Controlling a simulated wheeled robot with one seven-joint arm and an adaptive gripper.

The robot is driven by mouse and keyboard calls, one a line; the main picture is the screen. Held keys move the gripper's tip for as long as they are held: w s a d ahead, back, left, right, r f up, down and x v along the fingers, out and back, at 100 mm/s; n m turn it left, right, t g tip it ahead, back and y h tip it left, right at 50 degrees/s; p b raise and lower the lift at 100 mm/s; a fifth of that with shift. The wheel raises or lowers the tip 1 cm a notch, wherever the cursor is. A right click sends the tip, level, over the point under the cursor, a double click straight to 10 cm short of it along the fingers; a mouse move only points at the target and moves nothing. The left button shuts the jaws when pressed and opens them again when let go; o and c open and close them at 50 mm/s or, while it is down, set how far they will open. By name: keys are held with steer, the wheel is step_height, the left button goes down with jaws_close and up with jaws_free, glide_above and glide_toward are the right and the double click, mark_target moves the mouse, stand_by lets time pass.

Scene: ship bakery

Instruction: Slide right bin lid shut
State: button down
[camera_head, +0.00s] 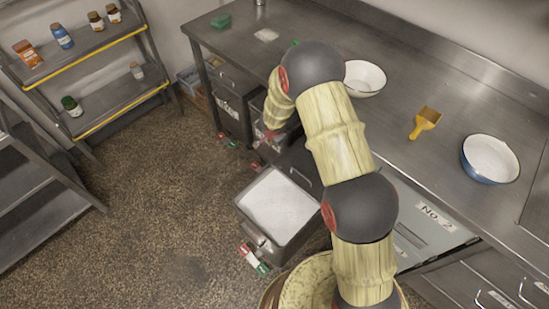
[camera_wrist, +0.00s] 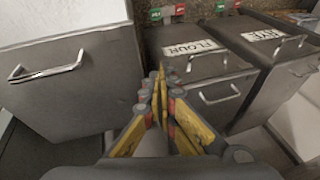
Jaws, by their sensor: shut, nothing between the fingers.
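The right bin (camera_head: 248,216) is a grey metal bin in front of the counter. Its top is open and shows a white fill. A dark panel (camera_head: 300,160), apparently its lid, lies behind the opening, partly hidden by my arm. A grey bin front with a bar handle and a white top (camera_wrist: 70,85) fills the left of the wrist view; it looks like the same bin. My gripper (camera_wrist: 160,75) is shut and empty, pointing between that bin and the bin labelled FLOUR (camera_wrist: 185,68). In the head view it is mostly hidden near the bins beneath the counter.
Another lidded bin (camera_wrist: 268,50) stands right of the FLOUR bin. Red and green tags (camera_head: 253,259) lie on the floor by the bins. The steel counter (camera_head: 430,80) overhangs the area, with bowls and a yellow scoop (camera_head: 425,121). Open floor (camera_head: 150,220) lies to the left.

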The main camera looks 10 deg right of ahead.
mark_target(284, 161)
steer(key=d+f+b, duration=0.2)
steer(key=f, duration=0.1)
steer(key=d+f+g+h+b, duration=0.1)
steer(key=d+f, duration=0.1)
steer(key=f, duration=0.1)
steer(key=s+d+f+g+h+b, duration=0.1)
steer(key=d+f+b, duration=0.1)
steer(key=f, duration=0.1)
steer(key=shift+n+b, duration=0.3)
steer(key=shift+s+a+b, duration=0.4)
steer(key=shift+a+b, duration=0.05)
steer(key=shift+a, duration=0.2)
steer(key=shift+s+a+b, duration=0.4)
steer(key=shift+a+b, duration=0.05)
steer(key=shift+a, duration=0.15)
steer(key=shift+s+a+r, duration=0.15)
steer(key=shift+s+a, duration=0.15)
steer(key=shift+a, duration=0.05)
steer(key=shift+a, duration=0.1)
